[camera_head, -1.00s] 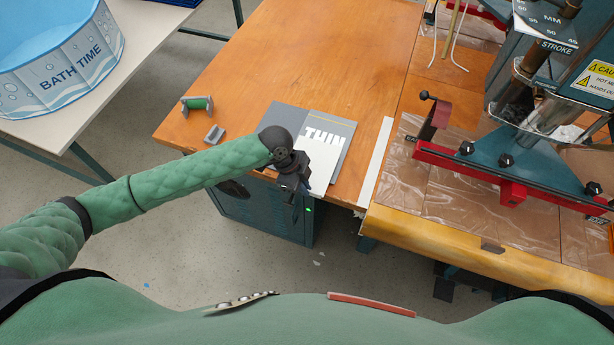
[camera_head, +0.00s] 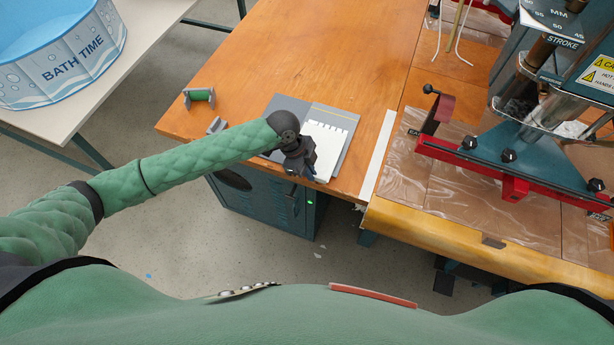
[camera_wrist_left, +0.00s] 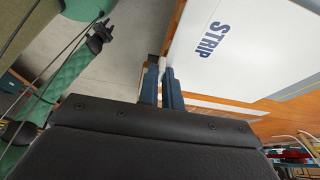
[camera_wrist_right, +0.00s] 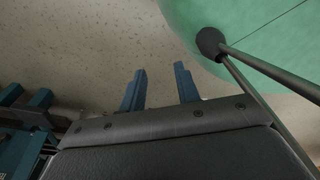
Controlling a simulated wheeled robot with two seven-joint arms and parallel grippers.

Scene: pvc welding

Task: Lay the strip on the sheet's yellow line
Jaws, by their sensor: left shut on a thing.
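The white strip (camera_head: 322,145) lies over or just above the grey sheet (camera_head: 285,106) at the table's front. In the left wrist view the strip (camera_wrist_left: 235,45) shows blue lettering "STRIP". The sheet's yellow line (camera_head: 332,111) is visible beyond the strip's far edge. White bumps along that edge look like the tops of partly covered letters. My left gripper (camera_head: 311,172) is shut on the strip's near edge; its fingertips (camera_wrist_left: 162,72) show close together there. I cannot tell whether the strip touches the sheet. My right gripper (camera_wrist_right: 160,85) is open and empty over bare floor, outside the head view.
A green roll on a holder (camera_head: 199,97) and a small grey block (camera_head: 215,126) sit left of the sheet. A white band (camera_head: 378,155) runs along the table's right side. A press with a red-edged base (camera_head: 510,170) stands further right. The wooden table's back is clear.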

